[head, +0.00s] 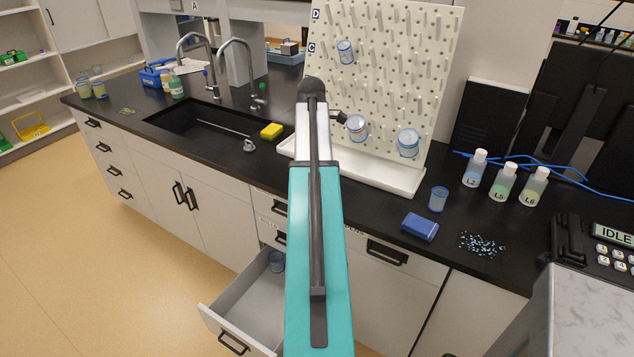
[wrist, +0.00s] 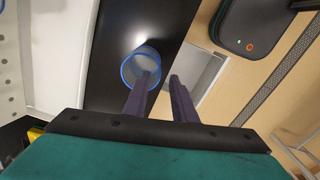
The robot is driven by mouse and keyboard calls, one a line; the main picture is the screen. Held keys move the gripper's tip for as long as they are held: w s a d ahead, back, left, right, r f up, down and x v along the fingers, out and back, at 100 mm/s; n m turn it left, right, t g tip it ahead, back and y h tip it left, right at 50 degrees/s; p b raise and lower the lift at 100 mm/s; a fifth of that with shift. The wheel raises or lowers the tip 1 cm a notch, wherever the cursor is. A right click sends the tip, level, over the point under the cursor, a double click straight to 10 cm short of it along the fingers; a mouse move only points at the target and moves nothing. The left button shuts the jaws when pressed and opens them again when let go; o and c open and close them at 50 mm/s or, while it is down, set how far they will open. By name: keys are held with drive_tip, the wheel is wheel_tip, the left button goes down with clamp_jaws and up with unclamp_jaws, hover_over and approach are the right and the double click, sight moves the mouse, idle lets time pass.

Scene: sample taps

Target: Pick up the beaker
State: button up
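In the wrist view a clear beaker (wrist: 141,68) with a blue rim shows against the black counter. My gripper (wrist: 160,75) has its two dark fingers apart, with a gap between them. The left finger overlaps the beaker's lower right, and the beaker lies mostly left of the gap. In the head view my gripper (head: 339,117) shows as a small dark shape near a beaker (head: 357,128) in front of the pegboard. Another beaker (head: 438,199) stands upright on the counter. I cannot tell which beaker the wrist view shows.
The pegboard (head: 440,40) also bears beakers (head: 345,52) and (head: 408,142). A white tray (head: 385,178) lies below it. A drawer (head: 240,310) stands open with a beaker (head: 276,261) inside.

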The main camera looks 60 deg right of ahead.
drive_tip(key=shift+f, duration=0.15)
drive_tip(key=shift+d+f+p, duration=0.1)
drive_tip(key=shift+f+p, duration=1)
drive_tip(key=shift+f, duration=1.35)
drive_tip(key=shift+c, duration=0.3)
clamp_jaws()
